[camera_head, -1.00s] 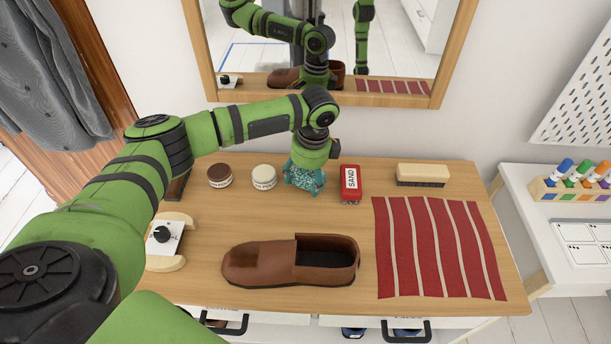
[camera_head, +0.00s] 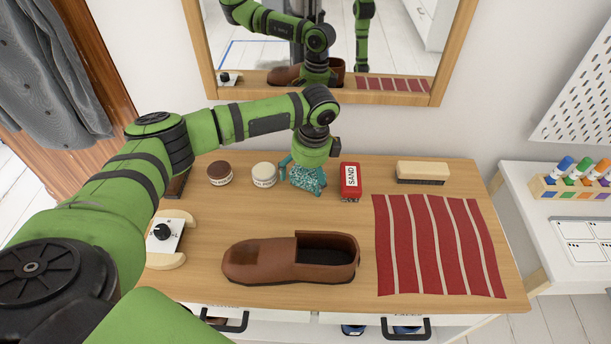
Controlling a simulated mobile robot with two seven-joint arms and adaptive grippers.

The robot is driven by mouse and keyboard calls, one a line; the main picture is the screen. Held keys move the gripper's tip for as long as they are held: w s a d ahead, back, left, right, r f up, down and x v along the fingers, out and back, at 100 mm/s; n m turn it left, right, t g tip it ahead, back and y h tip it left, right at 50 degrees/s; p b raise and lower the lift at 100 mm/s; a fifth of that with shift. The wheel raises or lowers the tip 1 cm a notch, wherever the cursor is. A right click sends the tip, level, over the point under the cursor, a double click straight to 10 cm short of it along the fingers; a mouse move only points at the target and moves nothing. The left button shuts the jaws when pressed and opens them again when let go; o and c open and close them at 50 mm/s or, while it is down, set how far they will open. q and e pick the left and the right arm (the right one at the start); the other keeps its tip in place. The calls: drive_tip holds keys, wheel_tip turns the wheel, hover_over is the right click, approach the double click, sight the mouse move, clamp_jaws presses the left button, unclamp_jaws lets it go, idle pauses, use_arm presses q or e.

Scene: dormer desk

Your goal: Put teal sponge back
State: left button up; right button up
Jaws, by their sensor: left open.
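The teal sponge (camera_head: 306,180) is speckled and sits on the wooden desk at the back, between a white-lidded jar and the red SAND block. My right gripper is not in view.
The white-lidded jar (camera_head: 264,175) and a brown-lidded jar (camera_head: 220,173) stand left of the sponge. The SAND block (camera_head: 350,181) is close on its right, then a brush (camera_head: 422,172). A brown shoe (camera_head: 290,260) and red striped cloth (camera_head: 438,246) lie in front. A mirror (camera_head: 436,98) hangs behind.

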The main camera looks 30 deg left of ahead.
sight(311, 176)
use_arm(q)
wheel_tip(311, 176, up, 12)
drive_tip(key=d+b, duration=0.1)
drive_tip(key=shift+d+f, duration=0.25)
